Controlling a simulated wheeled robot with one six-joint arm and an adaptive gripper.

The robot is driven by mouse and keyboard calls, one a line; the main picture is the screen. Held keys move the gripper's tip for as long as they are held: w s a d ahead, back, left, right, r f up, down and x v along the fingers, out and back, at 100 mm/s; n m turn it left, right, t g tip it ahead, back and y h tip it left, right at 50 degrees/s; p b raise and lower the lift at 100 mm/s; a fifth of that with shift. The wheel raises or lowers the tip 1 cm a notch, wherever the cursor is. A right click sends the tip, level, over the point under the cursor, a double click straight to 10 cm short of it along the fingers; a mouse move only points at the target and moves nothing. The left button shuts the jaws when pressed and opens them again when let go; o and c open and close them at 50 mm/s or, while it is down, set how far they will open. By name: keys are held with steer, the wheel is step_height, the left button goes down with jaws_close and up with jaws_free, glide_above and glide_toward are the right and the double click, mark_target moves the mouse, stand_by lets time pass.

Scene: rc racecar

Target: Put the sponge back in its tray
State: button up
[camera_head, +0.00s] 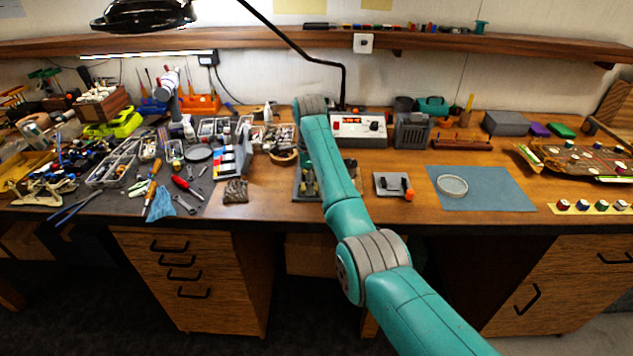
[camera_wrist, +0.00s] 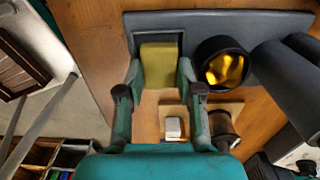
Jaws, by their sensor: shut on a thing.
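In the wrist view a yellow sponge (camera_wrist: 159,62) sits between the two fingertips of my gripper (camera_wrist: 160,75), which is shut on it. The dark grey tray (camera_wrist: 215,20) is just beyond the fingertips. The sponge's far end lines up with a dark square recess in the tray. I cannot tell whether the sponge rests on the recess floor or is held above it. In the head view my arm hides the gripper and the sponge.
A dark round cup (camera_wrist: 224,65) with shiny golden filling stands right of the sponge. Dark cylinders (camera_wrist: 285,75) lie farther right. A small white block (camera_wrist: 173,127) is below the sponge. In the head view a control box (camera_head: 357,129) stands behind; a blue mat (camera_head: 500,195) has bare room.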

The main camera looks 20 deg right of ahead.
steer(key=shift+f, duration=0.25)
